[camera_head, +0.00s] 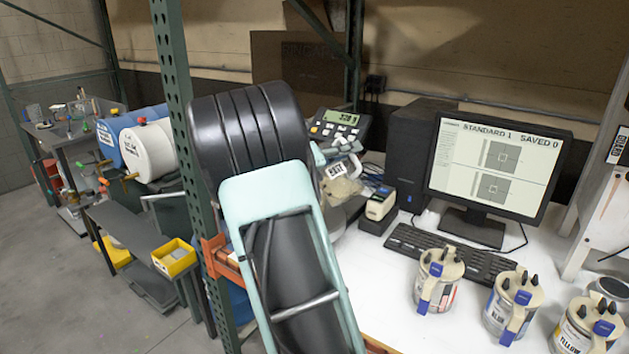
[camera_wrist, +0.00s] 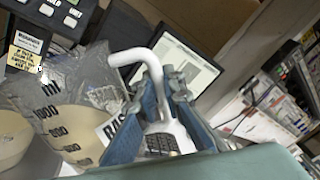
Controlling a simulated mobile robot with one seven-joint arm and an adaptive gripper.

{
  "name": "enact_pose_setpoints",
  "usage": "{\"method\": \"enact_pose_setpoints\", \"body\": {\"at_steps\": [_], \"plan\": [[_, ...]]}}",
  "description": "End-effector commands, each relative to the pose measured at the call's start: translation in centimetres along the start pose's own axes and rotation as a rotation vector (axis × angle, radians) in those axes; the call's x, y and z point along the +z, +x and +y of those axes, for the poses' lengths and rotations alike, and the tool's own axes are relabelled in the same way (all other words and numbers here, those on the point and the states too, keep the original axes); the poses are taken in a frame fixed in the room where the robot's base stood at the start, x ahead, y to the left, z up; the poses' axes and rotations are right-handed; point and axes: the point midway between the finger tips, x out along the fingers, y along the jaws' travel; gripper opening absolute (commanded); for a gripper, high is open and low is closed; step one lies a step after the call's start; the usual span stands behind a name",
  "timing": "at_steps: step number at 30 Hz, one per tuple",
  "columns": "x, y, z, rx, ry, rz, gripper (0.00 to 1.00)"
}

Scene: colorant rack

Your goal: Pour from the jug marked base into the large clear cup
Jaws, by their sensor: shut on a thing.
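My gripper (camera_wrist: 165,100) is shut on the white handle of the jug marked base (camera_wrist: 55,95). The jug is clear, with black volume marks and cream liquid inside. In the head view, the jug (camera_head: 343,188) is partly hidden behind my arm, and it looks tilted. My gripper (camera_head: 336,150) is at its upper side. A round cream surface (camera_wrist: 10,138) shows at the left edge of the wrist view; I cannot tell if it lies in the large clear cup. No pouring stream can be made out.
A scale display (camera_head: 340,125) stands behind the jug. A small cream-topped box (camera_head: 381,203), keyboard (camera_head: 450,254) and monitor (camera_head: 498,170) are to its right. Several lidded colorant cans (camera_head: 438,278) line the right front of the white table. A green rack post (camera_head: 181,130) stands left of my arm.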

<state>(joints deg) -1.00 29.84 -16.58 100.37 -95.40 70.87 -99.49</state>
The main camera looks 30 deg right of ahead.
Motion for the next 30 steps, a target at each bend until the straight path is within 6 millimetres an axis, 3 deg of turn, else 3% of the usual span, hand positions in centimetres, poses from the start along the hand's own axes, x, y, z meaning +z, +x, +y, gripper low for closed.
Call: {"method": "enact_pose_setpoints", "body": {"at_steps": [30], "plan": [[0.07,0.15,-0.51,-0.002,-0.049,-0.001,0.00]]}}
